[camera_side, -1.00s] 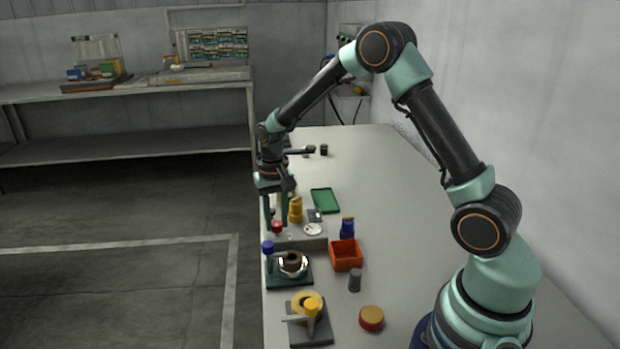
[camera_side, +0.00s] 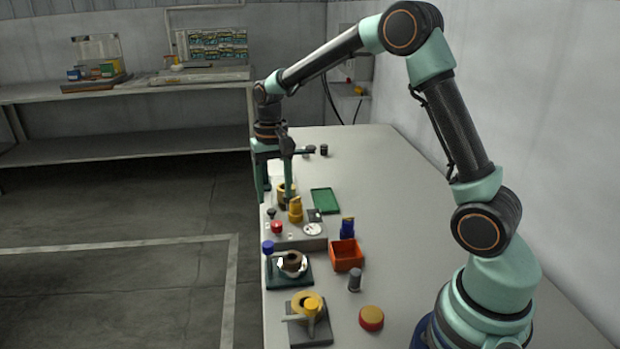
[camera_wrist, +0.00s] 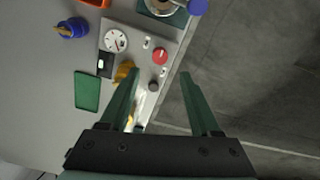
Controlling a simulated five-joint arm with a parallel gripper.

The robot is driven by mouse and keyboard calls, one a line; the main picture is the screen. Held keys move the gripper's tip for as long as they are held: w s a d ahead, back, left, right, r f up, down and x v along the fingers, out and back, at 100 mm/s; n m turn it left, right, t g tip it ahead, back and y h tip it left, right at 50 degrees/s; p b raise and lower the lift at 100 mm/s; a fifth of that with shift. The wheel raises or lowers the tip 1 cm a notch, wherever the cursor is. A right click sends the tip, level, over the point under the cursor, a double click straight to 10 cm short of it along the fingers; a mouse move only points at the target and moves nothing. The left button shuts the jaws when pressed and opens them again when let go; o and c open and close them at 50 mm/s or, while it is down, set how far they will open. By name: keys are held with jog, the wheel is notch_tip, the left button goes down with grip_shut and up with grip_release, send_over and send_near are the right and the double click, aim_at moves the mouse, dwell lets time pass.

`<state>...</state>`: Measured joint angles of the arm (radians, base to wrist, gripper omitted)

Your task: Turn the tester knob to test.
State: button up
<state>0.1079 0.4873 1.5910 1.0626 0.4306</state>
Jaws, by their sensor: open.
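The tester is a grey box (camera_side: 302,243) near the left edge of the bench, with a white dial gauge (camera_side: 313,229), a red round control (camera_side: 277,227) and a small black control (camera_side: 271,213). In the wrist view its grey top (camera_wrist: 136,38) carries the gauge (camera_wrist: 116,40), the red control (camera_wrist: 160,56) and the black one (camera_wrist: 153,86). I cannot tell which control is the task's knob or where it points. My gripper (camera_side: 275,197) is open and empty, fingers pointing down, above the tester's far end. In the wrist view the black control lies between the fingers (camera_wrist: 158,76).
A yellow piece (camera_side: 295,210) stands by the tester's far side. A green tray (camera_side: 325,201), blue object (camera_side: 347,228) and orange bin (camera_side: 346,255) are to its right. A dark green fixture (camera_side: 289,270) is in front. The bench's right side is clear.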

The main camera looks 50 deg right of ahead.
notch_tip(320, 180, up, 4)
jog(key=shift+r, duration=0.1)
dwell(0.4)
jog(key=s+a+r+n+t, duration=0.2)
jog(key=s+r+n, duration=0.1)
jog(key=s, duration=0.5)
jog(key=s+a+r+n+t, duration=0.3)
jog(key=s, duration=0.6)
jog(key=shift+r+t, duration=0.3)
jog(key=shift+r, duration=0.05)
